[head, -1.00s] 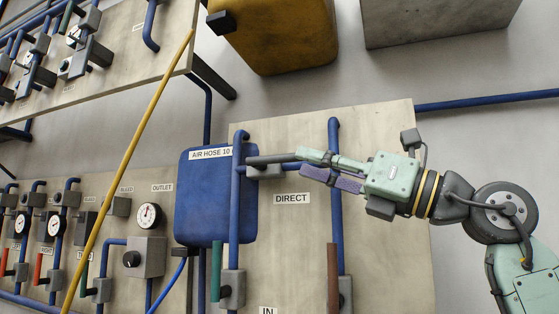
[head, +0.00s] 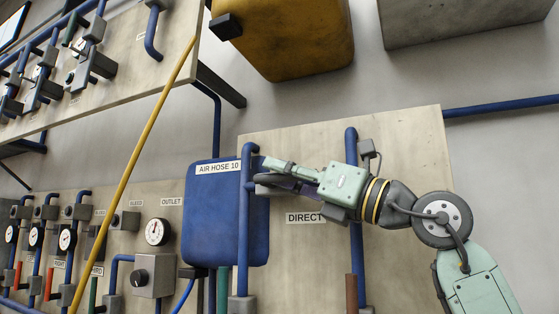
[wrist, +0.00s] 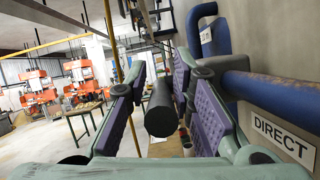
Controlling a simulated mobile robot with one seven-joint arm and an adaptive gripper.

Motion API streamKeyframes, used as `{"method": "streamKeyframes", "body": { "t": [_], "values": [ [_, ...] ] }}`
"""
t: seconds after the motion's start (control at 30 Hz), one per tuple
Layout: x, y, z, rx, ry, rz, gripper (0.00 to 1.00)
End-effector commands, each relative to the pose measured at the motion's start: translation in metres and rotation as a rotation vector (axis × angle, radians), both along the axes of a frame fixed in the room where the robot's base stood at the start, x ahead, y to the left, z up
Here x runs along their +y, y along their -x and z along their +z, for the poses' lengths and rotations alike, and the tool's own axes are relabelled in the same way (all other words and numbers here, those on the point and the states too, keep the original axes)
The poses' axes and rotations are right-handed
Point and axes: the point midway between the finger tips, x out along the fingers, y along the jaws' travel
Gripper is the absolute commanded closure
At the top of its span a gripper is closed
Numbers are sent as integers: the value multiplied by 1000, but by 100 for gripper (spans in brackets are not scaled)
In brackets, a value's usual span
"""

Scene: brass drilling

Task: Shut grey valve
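The grey valve handle (head: 266,180) is a dark grey bar that sticks out sideways from the blue pipe on the panel, above the DIRECT label. In the wrist view the round end of the handle (wrist: 160,112) points toward me, between my two purple finger pads. My gripper (head: 276,174) is open, with its fingers reaching along the handle. The fingers partly hide the handle in the head view, and the valve body is hidden.
A blue tank (head: 225,232) stands just left of the handle. Blue pipes run close by, one right of the DIRECT label (head: 305,218). A brown handle (head: 351,292) and a green one (head: 223,290) are below.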

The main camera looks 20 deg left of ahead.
Motion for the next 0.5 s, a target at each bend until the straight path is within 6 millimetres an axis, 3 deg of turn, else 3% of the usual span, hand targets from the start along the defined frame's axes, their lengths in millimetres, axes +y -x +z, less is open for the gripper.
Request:
{"method": "streamKeyframes", "body": {
  "t": [0.4,0.5],
  "values": [
    [9,-1,3,1,0,-1,78],
    [9,-1,3,1,0,0,84]
  ]
}}
